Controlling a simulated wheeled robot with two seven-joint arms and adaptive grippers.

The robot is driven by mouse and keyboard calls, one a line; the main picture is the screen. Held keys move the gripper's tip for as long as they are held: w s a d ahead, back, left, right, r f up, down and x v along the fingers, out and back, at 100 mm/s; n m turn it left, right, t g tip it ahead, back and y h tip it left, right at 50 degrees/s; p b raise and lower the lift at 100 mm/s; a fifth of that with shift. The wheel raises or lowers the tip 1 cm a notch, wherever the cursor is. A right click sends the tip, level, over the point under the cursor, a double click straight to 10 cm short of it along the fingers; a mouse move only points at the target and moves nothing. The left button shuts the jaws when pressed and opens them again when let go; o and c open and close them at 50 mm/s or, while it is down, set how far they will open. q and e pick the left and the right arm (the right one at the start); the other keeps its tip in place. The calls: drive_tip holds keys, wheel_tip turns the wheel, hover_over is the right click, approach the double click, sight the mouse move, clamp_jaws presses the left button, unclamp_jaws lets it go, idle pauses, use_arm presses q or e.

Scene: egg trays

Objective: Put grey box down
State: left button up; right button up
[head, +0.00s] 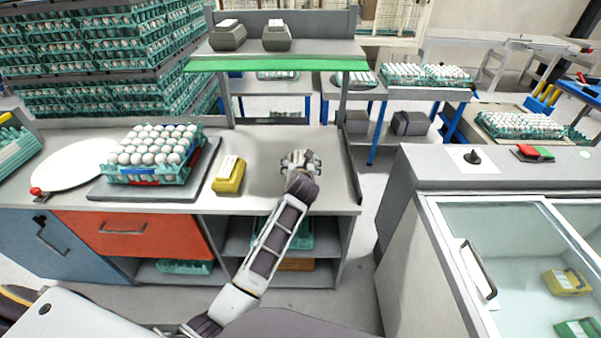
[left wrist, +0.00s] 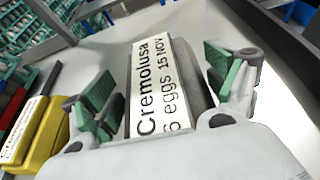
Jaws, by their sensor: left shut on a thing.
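The grey box (left wrist: 190,70) has a white label reading "Cremolusa 6 eggs 15 NOV". My left gripper (left wrist: 165,100) has its green-padded fingers on either side of it, shut on the box. In the head view my left gripper (head: 301,160) is over the right part of the grey workbench (head: 255,145), right of a yellow box. There the grey box is mostly hidden by the gripper. I cannot tell whether the box touches the bench top. My right gripper is not in view.
The yellow box (head: 229,175) also shows in the left wrist view (left wrist: 42,130). Left of it, a tray of eggs (head: 155,155) sits on a dark plate. Two grey boxes (head: 228,36) (head: 277,36) stand on the shelf above. Bench top around the gripper is clear.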

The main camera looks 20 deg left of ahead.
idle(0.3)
use_arm(q)
drive_tip(key=shift+f, duration=1.75)
drive_tip(key=o, duration=1.2)
drive_tip(key=shift+f, duration=0.15)
drive_tip(key=shift+c, duration=0.2)
drive_tip(key=shift+s, duration=0.15)
drive_tip(key=v, duration=1.2)
